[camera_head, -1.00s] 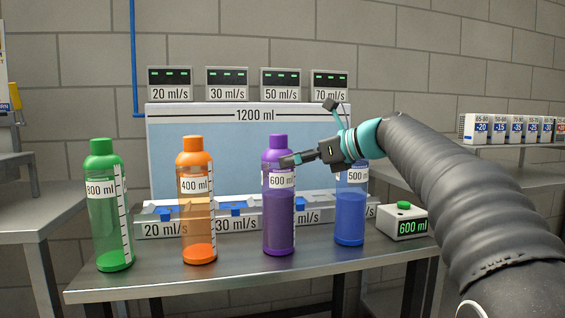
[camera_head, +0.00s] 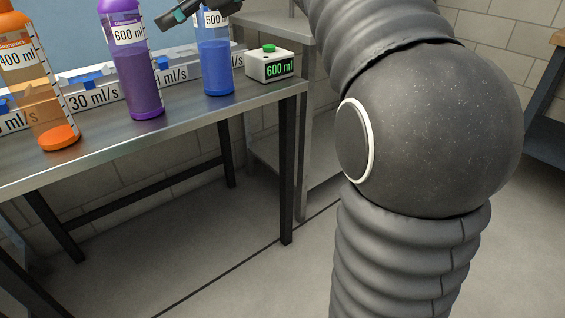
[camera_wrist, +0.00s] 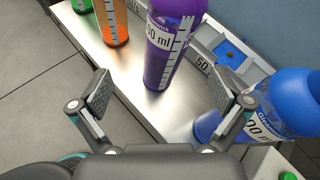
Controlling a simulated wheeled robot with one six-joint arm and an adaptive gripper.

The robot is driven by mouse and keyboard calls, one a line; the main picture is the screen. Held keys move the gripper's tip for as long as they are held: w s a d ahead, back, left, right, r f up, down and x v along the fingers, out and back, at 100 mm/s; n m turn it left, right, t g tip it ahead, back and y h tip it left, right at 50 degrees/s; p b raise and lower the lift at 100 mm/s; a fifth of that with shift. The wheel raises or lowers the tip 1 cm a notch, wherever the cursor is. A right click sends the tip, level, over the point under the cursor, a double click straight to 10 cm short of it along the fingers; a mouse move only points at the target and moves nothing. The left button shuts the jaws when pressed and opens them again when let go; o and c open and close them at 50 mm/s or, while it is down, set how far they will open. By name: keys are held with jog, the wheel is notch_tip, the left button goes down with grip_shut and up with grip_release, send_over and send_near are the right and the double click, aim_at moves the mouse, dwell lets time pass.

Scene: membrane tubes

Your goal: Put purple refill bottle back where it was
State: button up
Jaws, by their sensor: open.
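The purple bottle (camera_head: 145,82), labelled 600 ml, stands upright on the metal table; its top is cut off in the head view. It also shows in the wrist view (camera_wrist: 158,72), ahead of and between the spread fingers. My gripper (camera_head: 170,18) is just right of the purple bottle at label height, partly cut off by the top edge of the head view. In the wrist view my gripper (camera_wrist: 160,92) is open and empty, with the bottle apparently beyond its fingertips.
The orange bottle (camera_head: 45,105) stands left of the purple one and the blue bottle (camera_head: 216,68) close on its right, near my gripper. A box reading 600 ml (camera_head: 270,66) sits at the table's right end. A rack with 30 ml/s labels (camera_head: 93,98) runs behind the bottles.

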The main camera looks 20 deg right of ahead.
jog(key=s+d+f+n+h, duration=0.3)
jog(key=s+f+n, duration=0.4)
jog(key=s+f, duration=0.3)
jog(key=s+d+f+n+g+h, duration=0.1)
jog(key=s+d+f+n+h, duration=0.2)
jog(key=s+f+n, duration=0.4)
jog(key=s+d+f+n+h, duration=0.3)
jog(key=s+f+n+h, duration=0.2)
jog(key=s+f+n, duration=0.3)
jog(key=s+f, duration=0.4)
jog(key=f, duration=0.3)
jog(key=shift+s+d+g, duration=0.3)
jog(key=shift+s, duration=0.1)
jog(key=shift+r+p, duration=0.75)
